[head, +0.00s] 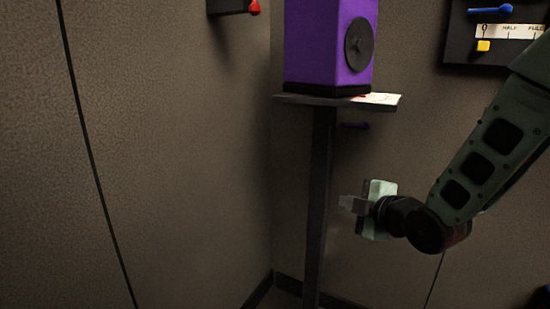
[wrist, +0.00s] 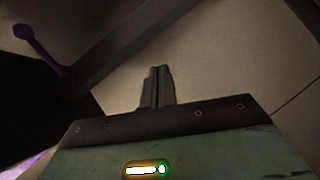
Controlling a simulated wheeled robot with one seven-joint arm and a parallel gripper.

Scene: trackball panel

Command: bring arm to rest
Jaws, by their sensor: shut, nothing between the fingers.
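My gripper (head: 347,203) is at the right of the post in the head view, below the level of the shelf. It is shut and empty. In the wrist view its two fingers (wrist: 157,88) stand side by side, pressed together, with the wall behind them. My green arm comes in from the right edge of the head view and bends at a dark joint near the gripper.
A purple box (head: 325,45) with a dark disc stands on a thin shelf (head: 390,101) on a dark post (head: 319,200). A purple lever (head: 355,126) sticks out under the shelf. A dark wall panel (head: 460,45) with blue and yellow controls hangs upper right.

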